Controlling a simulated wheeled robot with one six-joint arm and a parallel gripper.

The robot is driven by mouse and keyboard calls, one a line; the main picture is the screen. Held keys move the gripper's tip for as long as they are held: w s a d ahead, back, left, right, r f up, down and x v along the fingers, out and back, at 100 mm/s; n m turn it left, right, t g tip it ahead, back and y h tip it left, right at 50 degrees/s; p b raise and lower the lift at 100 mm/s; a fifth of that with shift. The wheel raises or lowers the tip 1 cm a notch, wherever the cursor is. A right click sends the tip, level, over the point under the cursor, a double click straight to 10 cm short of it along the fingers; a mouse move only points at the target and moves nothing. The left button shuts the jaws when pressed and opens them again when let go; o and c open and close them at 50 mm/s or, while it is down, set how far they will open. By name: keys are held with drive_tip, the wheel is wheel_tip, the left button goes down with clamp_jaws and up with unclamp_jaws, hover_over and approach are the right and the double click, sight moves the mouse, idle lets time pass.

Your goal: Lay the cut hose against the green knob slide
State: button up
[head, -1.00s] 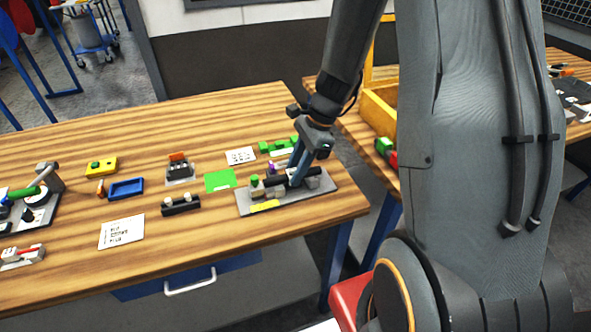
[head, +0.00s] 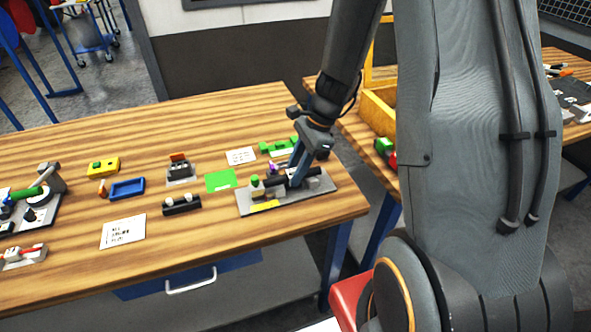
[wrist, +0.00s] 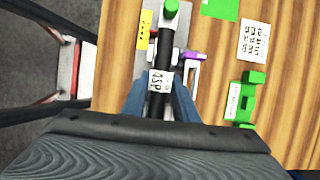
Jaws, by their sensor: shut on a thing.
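The cut hose appears to be the black cylinder with a white printed label (wrist: 160,80) in the wrist view. My gripper (wrist: 156,103) is shut on it, with a blue-grey finger on each side. The slide's green knob (wrist: 171,8) stands beyond the hose's far end, on a grey metal fixture. In the head view the green knob (head: 255,181) is at the left of the grey base plate (head: 318,197). My gripper (head: 296,179) is low over the plate's middle. Whether the hose touches the slide cannot be told; the fingers and wrist hide its near end.
A purple-topped clamp (wrist: 192,55) stands close right of the hose. A green block fixture (wrist: 240,103) and a printed card (wrist: 254,40) are further right. A black holder (head: 181,206) and green mat (head: 220,180) lie left of the plate.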

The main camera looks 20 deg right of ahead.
drive_tip(key=shift+f+b, duration=0.4)
drive_tip(key=shift+f, duration=0.3)
idle(0.6)
drive_tip(key=shift+a, duration=0.2)
idle(0.9)
drive_tip(key=o, duration=1)
drive_tip(key=shift+o, duration=0.2)
drive_tip(key=shift+w+r, duration=0.1)
drive_tip(key=shift+r, duration=0.05)
drive_tip(key=shift+w+r+p, duration=0.1)
drive_tip(key=shift+r+p, duration=1.9)
drive_tip(key=shift+r, duration=1.4)
drive_tip(key=shift+s, duration=0.2)
